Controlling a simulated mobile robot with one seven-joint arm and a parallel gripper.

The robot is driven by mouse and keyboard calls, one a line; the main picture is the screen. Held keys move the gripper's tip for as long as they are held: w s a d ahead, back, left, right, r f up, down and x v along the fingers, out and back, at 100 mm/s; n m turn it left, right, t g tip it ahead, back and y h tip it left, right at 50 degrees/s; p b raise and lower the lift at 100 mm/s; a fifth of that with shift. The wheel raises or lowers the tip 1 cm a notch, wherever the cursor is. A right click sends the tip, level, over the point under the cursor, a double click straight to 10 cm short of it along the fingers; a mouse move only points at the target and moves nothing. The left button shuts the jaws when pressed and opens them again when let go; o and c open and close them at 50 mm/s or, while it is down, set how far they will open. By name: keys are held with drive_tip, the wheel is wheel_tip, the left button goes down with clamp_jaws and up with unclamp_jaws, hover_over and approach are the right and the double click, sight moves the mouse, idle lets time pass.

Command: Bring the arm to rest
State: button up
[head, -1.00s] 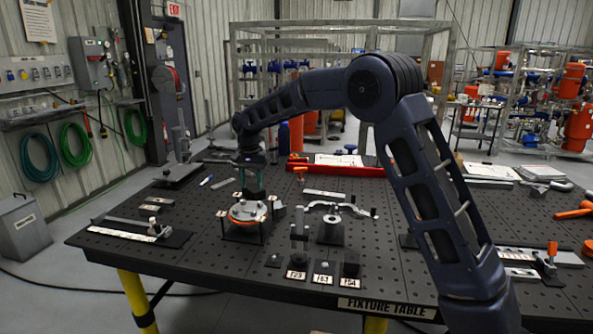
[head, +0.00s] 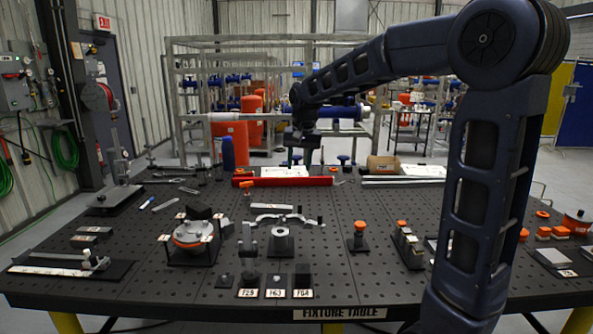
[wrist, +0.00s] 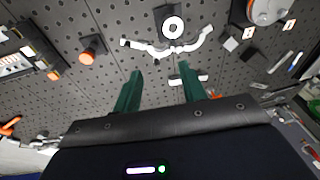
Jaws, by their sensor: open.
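My gripper (head: 308,155) hangs from my raised arm above the back part of the black fixture table (head: 340,235). In the wrist view its two green fingers (wrist: 158,88) stand wide apart with nothing between them. Below and ahead of the fingers, a silver curved clamp arm (wrist: 168,48) lies on the table, and it also shows in the head view (head: 283,219). The gripper is clear of the table and touches nothing that I can see.
A round flange on a stand (head: 190,235) is at the left. Labelled blocks (head: 275,282) line the front edge. A red bar (head: 285,182) lies at the back. Orange-topped clamps (head: 359,236) stand right of centre. Pipe racks stand behind the table.

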drive_tip(key=s+d+t, duration=0.1)
drive_tip(key=s+d, duration=0.7)
drive_tip(key=d, duration=0.3)
drive_tip(key=s+d+t, duration=0.1)
drive_tip(key=s+d, duration=0.7)
drive_tip(key=d, duration=0.3)
drive_tip(key=s+d+f+t+h, duration=0.1)
drive_tip(key=s+d+f, duration=0.4)
drive_tip(key=s, duration=0.3)
drive_tip(key=shift+f, duration=0.15)
idle(0.6)
